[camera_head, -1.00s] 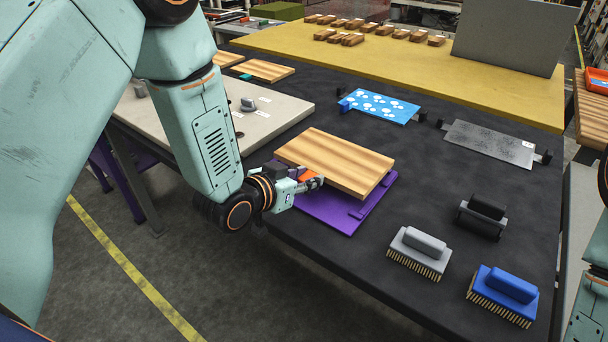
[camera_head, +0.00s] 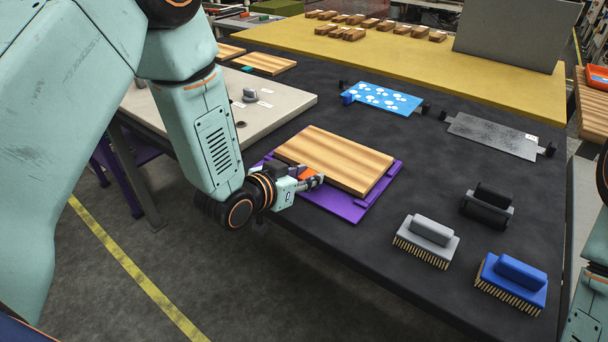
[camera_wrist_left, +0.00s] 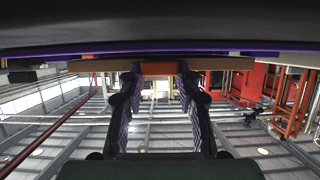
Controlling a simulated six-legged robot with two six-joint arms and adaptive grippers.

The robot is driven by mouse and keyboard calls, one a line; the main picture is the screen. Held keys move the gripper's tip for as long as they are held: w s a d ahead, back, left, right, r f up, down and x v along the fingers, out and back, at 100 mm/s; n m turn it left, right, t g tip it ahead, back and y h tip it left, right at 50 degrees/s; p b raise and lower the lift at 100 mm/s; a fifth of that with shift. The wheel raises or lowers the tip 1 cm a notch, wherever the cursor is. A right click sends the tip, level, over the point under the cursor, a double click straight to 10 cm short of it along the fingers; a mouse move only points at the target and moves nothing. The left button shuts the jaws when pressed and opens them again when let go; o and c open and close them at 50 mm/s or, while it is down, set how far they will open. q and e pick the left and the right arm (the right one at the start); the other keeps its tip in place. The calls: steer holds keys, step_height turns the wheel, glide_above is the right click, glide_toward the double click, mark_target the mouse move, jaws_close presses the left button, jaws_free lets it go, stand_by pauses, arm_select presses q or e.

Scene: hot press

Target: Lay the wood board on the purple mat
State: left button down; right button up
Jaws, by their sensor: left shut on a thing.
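The wood board (camera_head: 338,158) is a striped, light-brown slab. It lies flat over the purple mat (camera_head: 335,204) at the near left of the black table. Mat shows along the board's front, left and right edges. My left gripper (camera_head: 314,181) is shut on the board's near left edge. In the left wrist view the board's edge (camera_wrist_left: 100,65) spans the top between the fingers, with a thin purple strip of mat (camera_wrist_left: 230,53) close beside it. I cannot tell whether the board touches the mat. My right gripper is out of view.
A grey brush (camera_head: 427,241), a blue brush (camera_head: 512,281) and a black tool (camera_head: 486,205) stand to the right. A blue spotted plate (camera_head: 382,98) and a grey plate (camera_head: 492,136) lie farther back. The table's middle is clear.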

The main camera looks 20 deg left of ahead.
arm_select(q)
steer(key=shift+w+d+f, duration=0.1)
steer(key=shift+w+d, duration=0.05)
steer(key=shift+s+a, duration=0.2)
steer(key=shift+a, duration=0.05)
steer(key=shift+w+d+f, duration=0.1)
steer(key=shift+d+f, duration=0.05)
steer(key=c, duration=1.3)
jaws_free()
steer(key=o, duration=0.5)
steer(key=shift+c, duration=0.2)
steer(key=shift+f, duration=0.1)
